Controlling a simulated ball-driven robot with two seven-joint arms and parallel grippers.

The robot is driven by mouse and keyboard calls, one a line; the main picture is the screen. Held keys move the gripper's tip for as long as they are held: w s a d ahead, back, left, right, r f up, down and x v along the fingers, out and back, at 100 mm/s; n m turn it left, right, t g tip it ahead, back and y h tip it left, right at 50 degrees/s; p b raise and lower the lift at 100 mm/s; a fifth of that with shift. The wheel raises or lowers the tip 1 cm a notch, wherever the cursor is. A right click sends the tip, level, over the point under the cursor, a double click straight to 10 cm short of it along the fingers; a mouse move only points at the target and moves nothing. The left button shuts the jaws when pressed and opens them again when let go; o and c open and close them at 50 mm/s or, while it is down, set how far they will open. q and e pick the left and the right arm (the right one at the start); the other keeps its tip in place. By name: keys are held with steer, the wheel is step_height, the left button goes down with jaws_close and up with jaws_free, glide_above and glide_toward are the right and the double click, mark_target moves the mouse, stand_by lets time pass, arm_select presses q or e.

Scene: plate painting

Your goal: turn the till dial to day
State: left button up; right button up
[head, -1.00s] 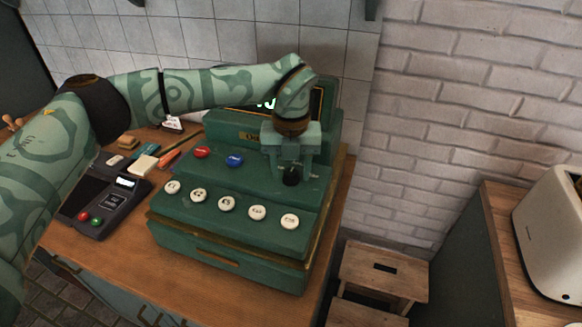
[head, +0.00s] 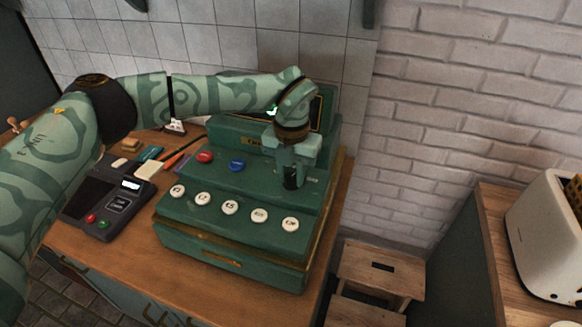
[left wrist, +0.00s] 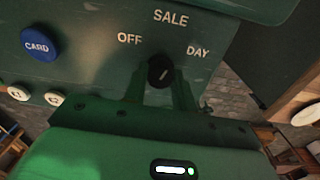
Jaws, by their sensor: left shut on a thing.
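The green till (head: 235,235) stands on the wooden counter. Its black dial (head: 290,184) is on the right of the sloped top. In the left wrist view the dial (left wrist: 160,68) sits below the words OFF, SALE and DAY, with OFF to the left, SALE above and DAY to the right. A small pale mark shows on the dial, leaning slightly right of upright, between SALE and DAY. My left gripper (head: 291,176) comes down from above and is shut on the dial, one finger on each side. My right gripper is not in view.
A red button (head: 205,157), a blue CARD button (head: 237,165) and a row of several white keys lie left of the dial. A card terminal (head: 106,205) is left of the till. A wooden stool (head: 380,268) and a toaster (head: 548,235) are to the right.

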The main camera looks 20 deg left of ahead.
mark_target(292, 176)
arm_select(q)
steer(key=shift+r+m+p, duration=0.2)
steer(key=shift+m+p, duration=0.45)
steer(key=shift+m, duration=0.55)
steer(key=shift+w+f+m+p, duration=0.1)
steer(key=shift+m+p, duration=0.45)
steer(key=shift+m, duration=0.65)
steer(key=o, duration=1)
step_height(292, 176, up, 16)
steer(key=shift+p, duration=0.3)
